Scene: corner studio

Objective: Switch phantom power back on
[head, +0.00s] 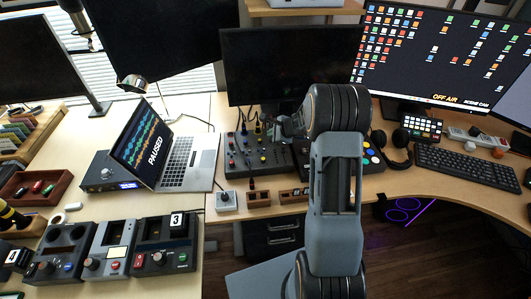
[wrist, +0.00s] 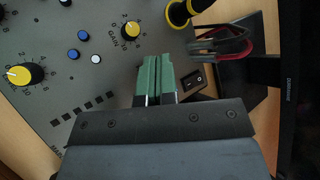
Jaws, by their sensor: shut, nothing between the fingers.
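The grey mixer (head: 240,155) stands on the desk below the middle monitor. Part of its panel (wrist: 75,20) fills the left of the wrist view, with yellow-capped knobs, a gain label (wrist: 112,35) and small blue and white buttons. A black rocker switch (wrist: 195,80) lies just right of my fingers in the wrist view; its marking is too small to read. My gripper (wrist: 153,62) has green fingers pressed together, holding nothing, over the mixer's edge. I cannot tell whether the fingertips touch the panel.
A yellow-and-black plug (wrist: 178,14) and a red-and-black cable loop (wrist: 222,45) are close to my fingers. A laptop (head: 190,155) reading PAUSED is left of the mixer. Headphones (head: 398,150) and a keyboard (head: 465,165) are at right. Small wooden trays (head: 258,199) line the front edge.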

